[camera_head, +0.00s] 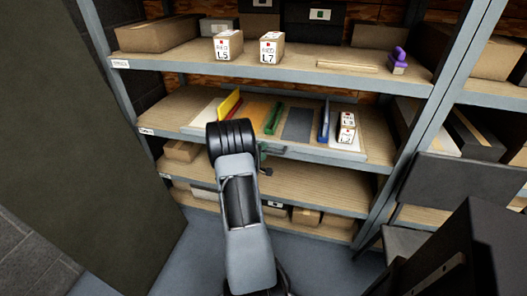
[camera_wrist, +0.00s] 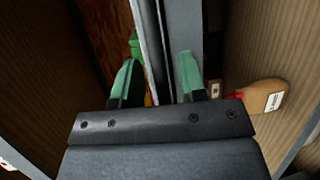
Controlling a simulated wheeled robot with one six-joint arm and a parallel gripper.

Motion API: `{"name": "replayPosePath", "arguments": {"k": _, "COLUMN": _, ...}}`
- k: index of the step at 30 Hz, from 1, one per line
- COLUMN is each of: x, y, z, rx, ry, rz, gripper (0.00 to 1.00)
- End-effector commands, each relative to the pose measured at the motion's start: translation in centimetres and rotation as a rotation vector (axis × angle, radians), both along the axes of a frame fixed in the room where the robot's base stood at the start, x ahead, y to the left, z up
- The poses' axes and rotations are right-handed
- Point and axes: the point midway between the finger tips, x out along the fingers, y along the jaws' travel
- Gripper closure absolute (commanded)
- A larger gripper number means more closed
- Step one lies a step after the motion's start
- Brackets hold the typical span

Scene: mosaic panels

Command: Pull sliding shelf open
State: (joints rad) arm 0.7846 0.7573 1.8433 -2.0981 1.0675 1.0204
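The sliding shelf (camera_head: 300,150) is a shallow tray on the middle level of the rack, with a grey front rim. It holds coloured upright dividers and flat panels. A dark handle-like piece (camera_head: 274,151) shows at its front, beside my arm. My gripper is mostly hidden behind my arm in the head view. In the wrist view my gripper (camera_wrist: 157,75) has its two green-tipped fingers apart, one on each side of a grey metal edge (camera_wrist: 160,50). The left finger looks clear of the edge; contact at the right finger is unclear.
Small boxes L5 (camera_head: 228,46) and L7 (camera_head: 270,49) and a purple stamp (camera_head: 398,57) stand on the shelf above. A dark chair (camera_head: 440,190) stands at right, a dark panel (camera_head: 75,130) at left.

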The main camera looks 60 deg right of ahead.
Motion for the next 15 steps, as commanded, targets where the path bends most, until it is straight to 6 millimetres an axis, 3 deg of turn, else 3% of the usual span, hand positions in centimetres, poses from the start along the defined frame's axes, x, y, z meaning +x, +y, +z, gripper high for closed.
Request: {"name": "replayPosePath", "arguments": {"k": 15, "x": -0.11, "y": -1.03, "z": -0.17, "rx": 0.0, "ry": 0.0, "rz": 0.0, "gripper": 0.63}}
